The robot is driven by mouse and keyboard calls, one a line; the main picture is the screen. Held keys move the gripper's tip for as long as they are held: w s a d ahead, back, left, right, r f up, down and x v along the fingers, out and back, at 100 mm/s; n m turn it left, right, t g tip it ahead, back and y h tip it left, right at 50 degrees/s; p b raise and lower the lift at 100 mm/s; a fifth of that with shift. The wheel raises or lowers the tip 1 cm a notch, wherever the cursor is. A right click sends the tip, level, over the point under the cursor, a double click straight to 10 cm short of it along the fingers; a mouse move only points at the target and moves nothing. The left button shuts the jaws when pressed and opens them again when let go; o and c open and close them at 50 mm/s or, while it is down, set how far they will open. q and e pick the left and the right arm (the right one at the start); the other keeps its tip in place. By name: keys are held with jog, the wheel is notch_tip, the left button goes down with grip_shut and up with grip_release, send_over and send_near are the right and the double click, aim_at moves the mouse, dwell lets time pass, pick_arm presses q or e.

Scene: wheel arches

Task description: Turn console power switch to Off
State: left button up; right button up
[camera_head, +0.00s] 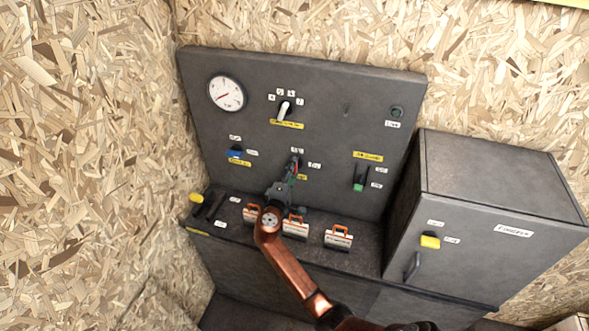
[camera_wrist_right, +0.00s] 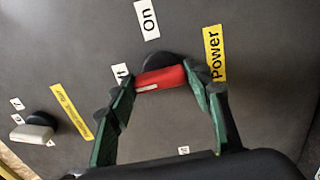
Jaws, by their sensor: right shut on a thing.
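The power switch is a red knob (camera_wrist_right: 160,79) on a black round base on the console's upright panel (camera_head: 335,135). The wrist view shows an "On" label (camera_wrist_right: 147,18) above it, a yellow "Power" label (camera_wrist_right: 214,53) to its right, and another white label (camera_wrist_right: 122,73) to its left, partly hidden by a finger. The knob lies nearly crosswise in that view, with a white mark towards its left end. My right gripper (camera_head: 293,169) is shut on the knob, one green finger at each end. My left gripper is not in view.
The panel also carries a gauge (camera_head: 227,93), a white selector knob (camera_head: 284,110), a blue switch (camera_head: 235,152) and a green switch (camera_head: 359,184). Orange-handled blocks (camera_head: 338,237) stand on the ledge below. A grey cabinet with a yellow knob (camera_head: 430,241) stands at the right.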

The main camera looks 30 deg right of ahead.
jog(key=shift+a, duration=0.1)
dwell(0.3)
jog(key=o, duration=1.2)
jog(key=shift+c, duration=0.2)
jog(key=v, duration=1.2)
